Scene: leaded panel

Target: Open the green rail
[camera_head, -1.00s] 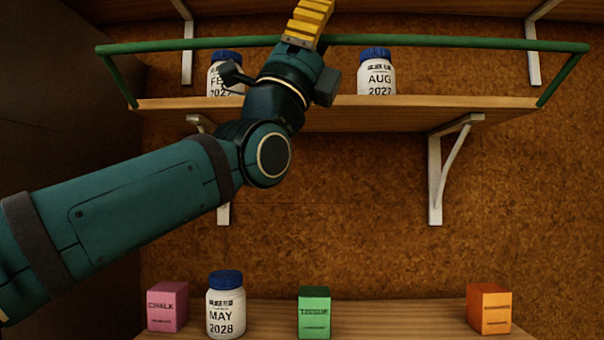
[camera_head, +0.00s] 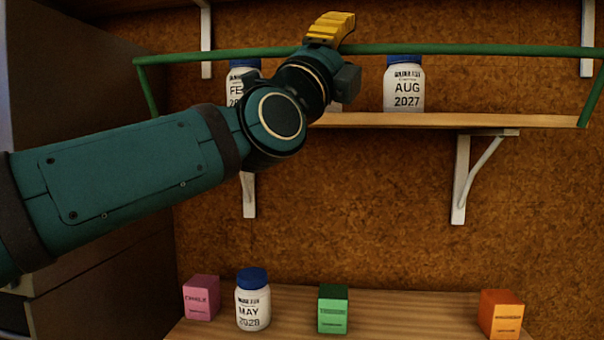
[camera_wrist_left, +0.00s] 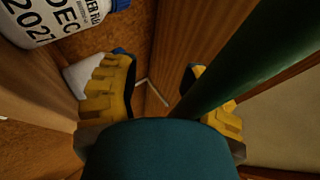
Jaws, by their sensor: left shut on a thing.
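The green rail (camera_head: 470,49) is a thin bar running across the front of the upper shelf (camera_head: 450,120), with an arm sloping down to the shelf at each end. It stands above the shelf edge, in front of the jars. My left gripper (camera_head: 330,28), with yellow fingers, is shut on the rail left of its middle. In the left wrist view the rail (camera_wrist_left: 245,60) runs diagonally by the right finger of my gripper (camera_wrist_left: 160,85); the contact itself is partly hidden. My right gripper is not in view.
On the upper shelf stand a FEB jar (camera_head: 240,92), partly behind my arm, and an AUG 2027 jar (camera_head: 404,88). The wrist view shows a DEC 2027 jar (camera_wrist_left: 45,22). Below are a pink box (camera_head: 201,298), MAY 2028 jar (camera_head: 252,305), green box (camera_head: 333,310) and orange box (camera_head: 501,315).

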